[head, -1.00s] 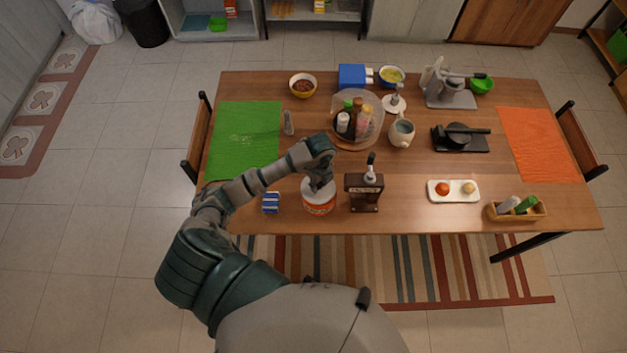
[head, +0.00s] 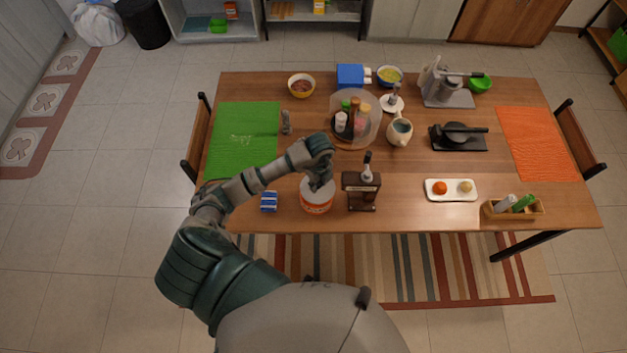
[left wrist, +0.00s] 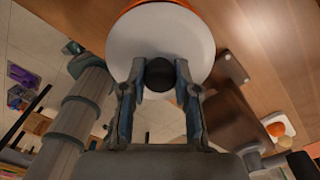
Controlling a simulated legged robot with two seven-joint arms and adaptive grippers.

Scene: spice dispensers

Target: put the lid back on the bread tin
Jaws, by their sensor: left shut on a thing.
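The bread tin (head: 316,206), white with an orange-red band, stands near the front edge of the table, left of the middle. Its round white lid (left wrist: 160,40) fills the top of the left wrist view, with a dark knob (left wrist: 160,74) in its middle. My left gripper (head: 318,185) is above the tin, pointing down. Its two fingers (left wrist: 160,80) are shut on the lid's knob. An orange edge of the tin shows past the lid. I cannot tell whether the lid rests fully on the rim or hovers slightly. My right gripper is not in view.
A dark brown dispenser (head: 361,190) stands close to the tin's right. A small blue-and-white box (head: 269,201) is close to its left. A clear-domed turntable of bottles (head: 356,118) stands behind.

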